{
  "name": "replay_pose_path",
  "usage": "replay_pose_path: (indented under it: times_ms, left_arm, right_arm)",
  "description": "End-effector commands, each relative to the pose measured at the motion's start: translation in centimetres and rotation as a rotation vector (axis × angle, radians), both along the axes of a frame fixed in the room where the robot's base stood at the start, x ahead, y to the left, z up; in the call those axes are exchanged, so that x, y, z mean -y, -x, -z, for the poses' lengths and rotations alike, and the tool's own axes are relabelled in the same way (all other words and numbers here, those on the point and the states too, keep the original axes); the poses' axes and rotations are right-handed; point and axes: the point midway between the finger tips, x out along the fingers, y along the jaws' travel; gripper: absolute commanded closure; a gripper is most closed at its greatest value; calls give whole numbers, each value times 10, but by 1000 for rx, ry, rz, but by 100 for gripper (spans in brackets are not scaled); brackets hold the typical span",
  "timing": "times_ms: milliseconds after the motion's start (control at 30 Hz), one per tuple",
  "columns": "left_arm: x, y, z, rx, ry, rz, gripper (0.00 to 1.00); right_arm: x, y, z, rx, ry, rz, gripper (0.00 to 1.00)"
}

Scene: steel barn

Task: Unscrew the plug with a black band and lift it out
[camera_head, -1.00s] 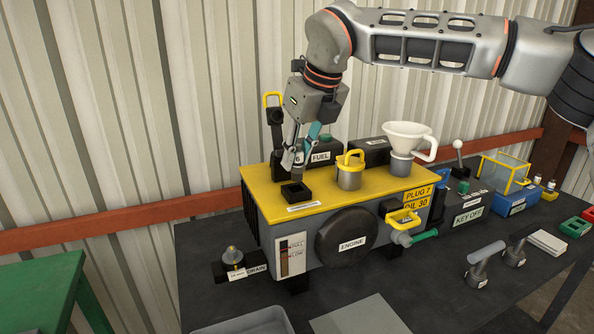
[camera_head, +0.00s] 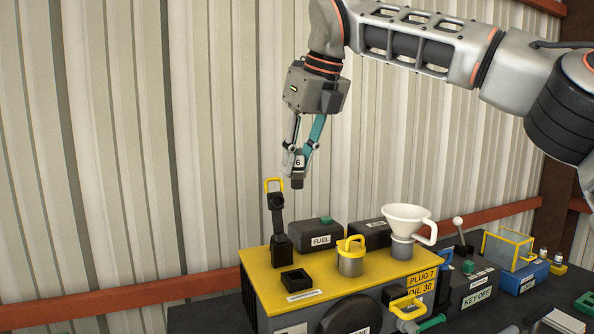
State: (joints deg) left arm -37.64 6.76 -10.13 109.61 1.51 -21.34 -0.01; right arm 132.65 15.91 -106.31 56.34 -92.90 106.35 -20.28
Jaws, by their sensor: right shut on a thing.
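My right gripper (camera_head: 299,158) is shut on a small plug (camera_head: 297,182). My left gripper is not in view.
A black post with a yellow handle (camera_head: 275,220) stands left of the plug's line. A yellow-handled cap (camera_head: 350,259), a fuel tank (camera_head: 316,235) and a white funnel (camera_head: 405,222) stand on or behind the engine. The wall (camera_head: 130,150) is behind.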

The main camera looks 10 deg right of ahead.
Motion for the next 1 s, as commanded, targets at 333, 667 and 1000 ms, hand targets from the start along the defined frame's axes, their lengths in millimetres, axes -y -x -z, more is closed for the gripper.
replay_pose_path:
  times_ms: [333,667,1000]
  left_arm:
    - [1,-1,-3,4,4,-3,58]
    - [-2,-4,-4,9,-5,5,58]
    - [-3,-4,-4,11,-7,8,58]
  right_arm:
    - [0,0,-19,2,1,2,100]
    - [0,0,-37,1,1,2,100]
    - [0,0,-46,1,0,1,100]
